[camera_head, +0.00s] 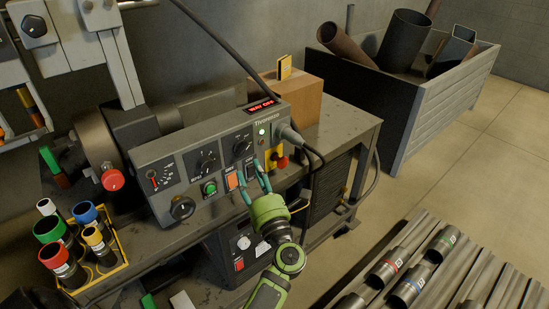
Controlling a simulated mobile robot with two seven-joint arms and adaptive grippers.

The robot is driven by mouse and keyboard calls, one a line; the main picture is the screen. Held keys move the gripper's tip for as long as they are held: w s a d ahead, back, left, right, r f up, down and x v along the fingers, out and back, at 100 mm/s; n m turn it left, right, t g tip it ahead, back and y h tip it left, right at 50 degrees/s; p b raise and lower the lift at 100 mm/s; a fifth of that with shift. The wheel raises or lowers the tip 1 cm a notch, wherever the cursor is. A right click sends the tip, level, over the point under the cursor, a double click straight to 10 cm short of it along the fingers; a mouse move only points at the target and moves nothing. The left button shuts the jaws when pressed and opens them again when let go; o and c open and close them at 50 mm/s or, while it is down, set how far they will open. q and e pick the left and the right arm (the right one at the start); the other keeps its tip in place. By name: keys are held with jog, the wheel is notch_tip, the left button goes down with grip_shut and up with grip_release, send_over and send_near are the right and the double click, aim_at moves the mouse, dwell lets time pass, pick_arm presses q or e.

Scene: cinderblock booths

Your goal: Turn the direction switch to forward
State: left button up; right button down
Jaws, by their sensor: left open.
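The control panel (205,168) is a grey box on a metal bench and carries several knobs, buttons and switches. Its labels are too small to read, so I cannot tell for sure which control is the direction switch. An orange rocker (231,181) and a dark switch (250,168) sit side by side at the panel's lower right. My left gripper (252,180) is green with teal fingers. It is open, with its fingertips close to these two switches and partly covering that area. I cannot tell whether it touches the panel. My right gripper is not in view.
A red display (262,105) is lit on the panel top. A red knob on a yellow plate (276,158) and a plugged-in cable (310,150) are right of the fingers. A cardboard box (308,100) stands behind. A yellow rack with coloured tubes (122,262) is at left.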

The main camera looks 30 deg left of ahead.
aim_at(242, 152)
pick_arm(q)
jog(key=p+x, duration=0.1)
jog(key=x, duration=0.4)
jog(key=shift+a+r, duration=0.1)
jog(key=shift+a, duration=0.25)
jog(key=shift+w+a+r+p, duration=0.1)
jog(key=shift+w+a+p, duration=0.2)
jog(key=shift+w+a, duration=0.2)
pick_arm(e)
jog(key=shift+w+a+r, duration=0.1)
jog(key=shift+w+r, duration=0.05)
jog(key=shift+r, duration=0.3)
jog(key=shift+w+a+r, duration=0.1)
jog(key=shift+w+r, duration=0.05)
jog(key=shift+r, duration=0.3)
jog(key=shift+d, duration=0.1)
